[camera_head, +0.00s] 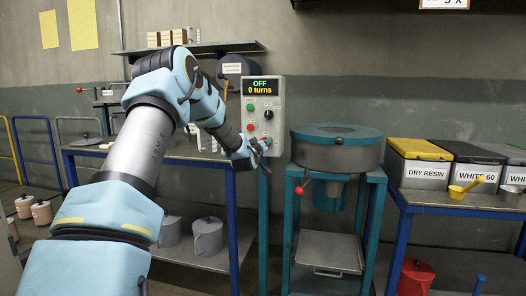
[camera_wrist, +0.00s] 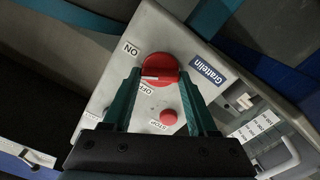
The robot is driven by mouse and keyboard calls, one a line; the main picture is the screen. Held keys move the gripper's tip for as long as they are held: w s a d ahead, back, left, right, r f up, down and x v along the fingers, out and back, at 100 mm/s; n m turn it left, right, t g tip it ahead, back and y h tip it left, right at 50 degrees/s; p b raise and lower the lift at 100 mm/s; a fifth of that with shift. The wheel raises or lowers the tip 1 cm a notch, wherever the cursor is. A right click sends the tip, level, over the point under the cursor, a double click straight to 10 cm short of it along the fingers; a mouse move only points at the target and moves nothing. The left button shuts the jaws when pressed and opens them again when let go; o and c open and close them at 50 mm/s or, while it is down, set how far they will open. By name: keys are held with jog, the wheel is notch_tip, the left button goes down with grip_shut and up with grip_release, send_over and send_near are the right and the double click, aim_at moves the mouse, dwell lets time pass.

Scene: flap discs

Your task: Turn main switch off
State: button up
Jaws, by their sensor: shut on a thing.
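The main switch is a round red knob (camera_wrist: 160,62) on the pale panel face in the wrist view, with ON and OFF labels beside its left and lower-left edge. A pale mark on the knob lies at its lower left, near the OFF label. My gripper (camera_wrist: 158,73) has its two teal fingers on either side of the knob and is shut on it. In the head view my gripper (camera_head: 259,147) is at the lower part of the grey control box (camera_head: 279,105) and hides the knob. The box's display (camera_head: 260,86) reads "OFF" and "0 turns".
A smaller red STOP button (camera_wrist: 168,117) lies between my fingers, below the knob. The box also has green (camera_head: 250,107), black (camera_head: 268,115) and red (camera_head: 250,127) controls. A teal machine (camera_head: 336,150) stands close on the right, and a blue-framed bench (camera_head: 180,157) on the left.

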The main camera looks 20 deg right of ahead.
jog(key=n+b, duration=0.2)
jog(key=n, duration=0.2)
jog(key=n+b, duration=0.3)
jog(key=n, duration=0.1)
jog(key=n+b, duration=0.2)
jog(key=n, duration=0.1)
jog(key=shift+w+a+f+n, duration=0.1)
jog(key=shift+f+n, duration=0.15)
jog(key=shift+n, duration=0.15)
dwell(0.3)
jog(key=o, duration=1.4)
jog(key=shift+c, duration=0.2)
jog(key=v, duration=1)
jog(key=shift+s+a+b, duration=0.15)
jog(key=shift+s+b, duration=0.15)
jog(key=shift+s, duration=0.1)
